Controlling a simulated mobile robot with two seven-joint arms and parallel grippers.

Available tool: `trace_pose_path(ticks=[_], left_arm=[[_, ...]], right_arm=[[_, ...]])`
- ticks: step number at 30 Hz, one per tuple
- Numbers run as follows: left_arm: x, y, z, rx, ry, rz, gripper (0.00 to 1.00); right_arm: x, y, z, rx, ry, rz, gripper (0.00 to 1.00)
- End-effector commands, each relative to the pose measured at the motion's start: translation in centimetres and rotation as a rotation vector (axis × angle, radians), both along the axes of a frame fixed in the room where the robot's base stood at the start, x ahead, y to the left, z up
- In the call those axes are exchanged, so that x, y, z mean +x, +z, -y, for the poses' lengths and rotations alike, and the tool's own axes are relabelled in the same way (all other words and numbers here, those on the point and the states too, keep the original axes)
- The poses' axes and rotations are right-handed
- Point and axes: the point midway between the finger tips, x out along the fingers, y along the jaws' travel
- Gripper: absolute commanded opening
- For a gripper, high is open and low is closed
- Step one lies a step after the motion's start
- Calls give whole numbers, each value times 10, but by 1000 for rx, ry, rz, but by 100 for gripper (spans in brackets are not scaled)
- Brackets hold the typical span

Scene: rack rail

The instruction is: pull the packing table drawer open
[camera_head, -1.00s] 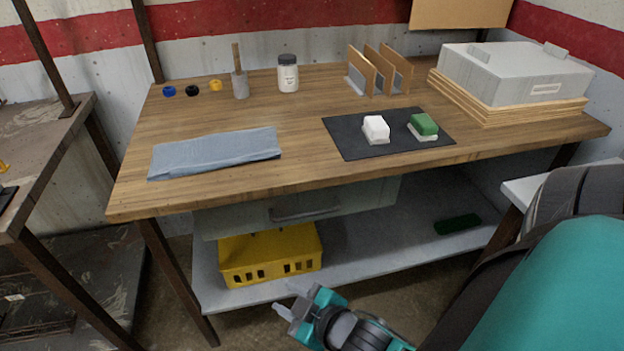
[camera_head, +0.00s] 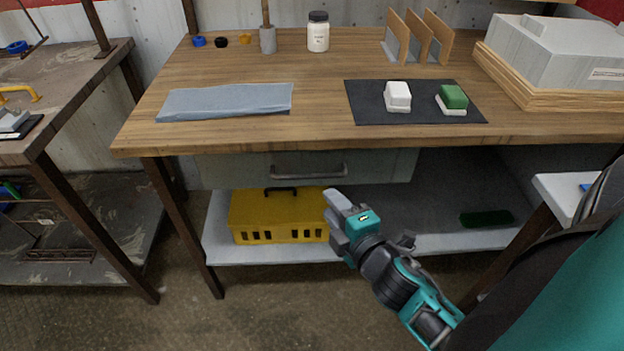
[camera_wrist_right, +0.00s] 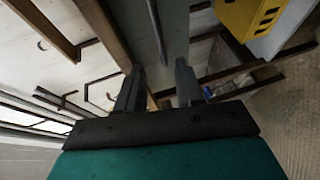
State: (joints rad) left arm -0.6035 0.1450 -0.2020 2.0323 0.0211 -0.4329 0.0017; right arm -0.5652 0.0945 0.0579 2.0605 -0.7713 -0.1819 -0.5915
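The packing table (camera_head: 215,137) has a grey-green drawer (camera_head: 390,166) under its top, and the drawer looks shut. Its dark bar handle (camera_head: 308,171) runs across the drawer front. My right gripper (camera_head: 333,212) is below and slightly right of the handle, apart from it in the head view, in front of the lower shelf. In the right wrist view the two fingers of this gripper (camera_wrist_right: 159,88) stand apart with nothing clearly held between them. My left gripper is not in view.
A yellow crate (camera_head: 275,215) stands on the lower shelf, left of my right gripper; it also shows in the wrist view (camera_wrist_right: 250,18). A green brush-like block (camera_head: 486,218) lies further right. A blue cloth (camera_head: 225,100) and dark mat (camera_head: 365,112) lie on the tabletop.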

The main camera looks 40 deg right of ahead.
Motion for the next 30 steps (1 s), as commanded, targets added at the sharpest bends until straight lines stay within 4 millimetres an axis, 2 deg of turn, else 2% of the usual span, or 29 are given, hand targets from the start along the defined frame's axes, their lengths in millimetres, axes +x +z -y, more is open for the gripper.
trace_pose_path(ticks=[9, 15, 21, 30], left_arm=[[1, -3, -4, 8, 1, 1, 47], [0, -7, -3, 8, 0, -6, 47], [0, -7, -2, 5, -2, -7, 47], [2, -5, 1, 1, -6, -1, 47]], right_arm=[[59, -11, 9, -1, 1, 2, 37], [89, -17, 13, 1, 0, 0, 37], [104, -20, 15, 2, 1, -1, 37], [106, -21, 16, 2, 0, -2, 37]])
